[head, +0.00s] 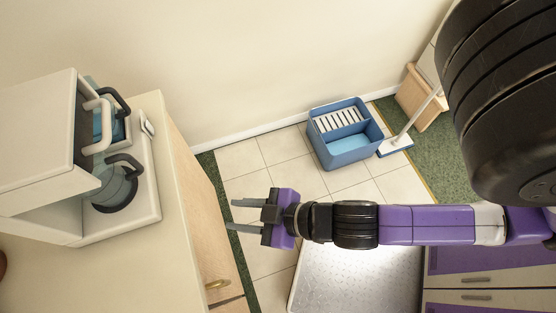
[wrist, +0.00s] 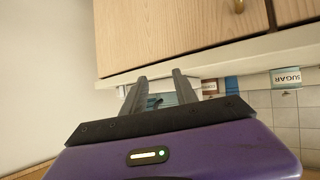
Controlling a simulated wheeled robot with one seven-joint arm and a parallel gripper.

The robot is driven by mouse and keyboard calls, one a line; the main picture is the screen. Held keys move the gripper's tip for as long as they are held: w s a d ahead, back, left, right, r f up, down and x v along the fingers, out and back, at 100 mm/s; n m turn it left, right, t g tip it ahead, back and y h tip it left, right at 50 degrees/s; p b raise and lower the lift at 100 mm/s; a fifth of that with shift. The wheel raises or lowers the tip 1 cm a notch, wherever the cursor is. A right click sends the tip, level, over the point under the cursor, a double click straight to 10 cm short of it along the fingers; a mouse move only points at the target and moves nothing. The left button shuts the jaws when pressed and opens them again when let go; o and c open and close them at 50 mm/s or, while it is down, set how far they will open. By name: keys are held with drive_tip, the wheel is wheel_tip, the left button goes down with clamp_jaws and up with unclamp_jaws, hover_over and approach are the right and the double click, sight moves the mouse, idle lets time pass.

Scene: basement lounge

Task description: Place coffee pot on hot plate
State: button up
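A white coffee machine (head: 40,135) stands on the counter at the left of the head view. A bluish glass coffee pot (head: 113,186) with a dark handle sits low at its front, partly under the housing. A second bluish pot (head: 107,122) with a black handle is behind it, at the far side of the machine. The hot plate surfaces are hidden. My gripper (head: 232,215) is open and empty, to the right of the machine and apart from both pots, fingers pointing left at it. In the wrist view a dark handle (wrist: 154,102) shows between the two fingers.
The beige counter (head: 165,165) ends at an edge between my gripper and the machine. Wooden cupboards (wrist: 180,35) and a sugar box (wrist: 286,77) show in the wrist view. A blue mop bucket (head: 345,150) and a mop (head: 397,145) stand on the tiled floor.

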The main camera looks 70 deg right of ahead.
drive_tip(key=s+d+r+m+t, duration=0.2)
drive_tip(key=s+d+r, duration=0.1)
drive_tip(key=s+r, duration=0.6)
drive_tip(key=shift+d+r+t+h, duration=0.15)
drive_tip(key=shift+r+t+h, duration=0.05)
drive_tip(key=shift+t+h, duration=0.2)
drive_tip(key=shift+f+b, duration=0.35)
drive_tip(key=shift+f, duration=0.05)
